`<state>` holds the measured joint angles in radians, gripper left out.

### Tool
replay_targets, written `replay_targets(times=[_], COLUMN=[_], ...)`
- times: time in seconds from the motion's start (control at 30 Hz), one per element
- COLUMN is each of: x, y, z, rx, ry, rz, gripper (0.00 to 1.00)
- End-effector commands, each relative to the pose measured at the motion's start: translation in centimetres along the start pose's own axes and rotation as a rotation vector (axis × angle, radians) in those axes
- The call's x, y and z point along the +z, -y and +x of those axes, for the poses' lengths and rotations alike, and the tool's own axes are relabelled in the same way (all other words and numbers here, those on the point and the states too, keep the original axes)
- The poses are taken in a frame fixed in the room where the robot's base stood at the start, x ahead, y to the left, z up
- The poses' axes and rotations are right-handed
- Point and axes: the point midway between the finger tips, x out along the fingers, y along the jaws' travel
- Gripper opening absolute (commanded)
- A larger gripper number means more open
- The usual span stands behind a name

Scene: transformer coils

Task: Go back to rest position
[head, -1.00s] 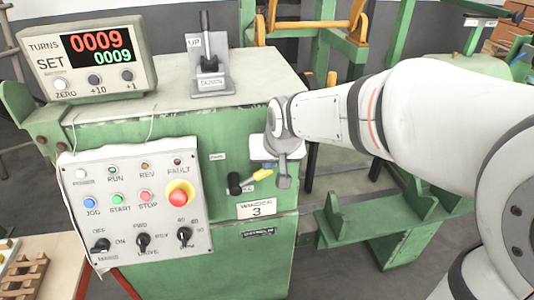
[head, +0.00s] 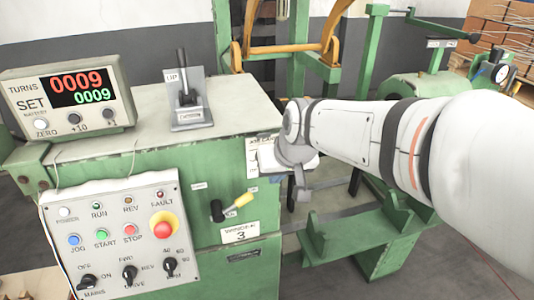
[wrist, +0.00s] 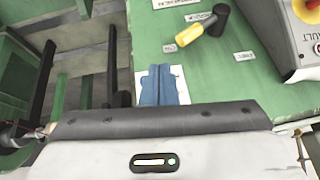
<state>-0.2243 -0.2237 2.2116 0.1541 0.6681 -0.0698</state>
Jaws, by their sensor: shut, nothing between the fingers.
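My gripper (head: 304,193) hangs at the end of my white arm, just right of the green winder cabinet's front in the head view. In the wrist view its two blue-grey fingers (wrist: 159,84) lie side by side, closed with nothing between them. The green winder cabinet (head: 130,165) fills the left and middle of the head view. Its black lever with a yellow grip (head: 243,200) is left of my gripper, apart from it. The same yellow-gripped lever (wrist: 190,35) shows above the fingers in the wrist view.
A control panel (head: 110,235) with buttons and a red-and-yellow stop knob is on the cabinet front. A turns counter (head: 80,90) reads 0009 on both lines. An upright lever (head: 183,90) stands on top. A green frame (head: 340,240) is below my arm.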

Motion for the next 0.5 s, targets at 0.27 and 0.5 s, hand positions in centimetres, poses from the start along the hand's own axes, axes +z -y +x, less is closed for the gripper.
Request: replay_targets(times=[0.27,0.5], x=[0.8,10.1], y=[-0.6,-5.8], z=[-0.3,-2.9], rx=[0.01,0.118], ry=[0.008,0.128], rz=[0.009,0.106], gripper=[0.0,0.0])
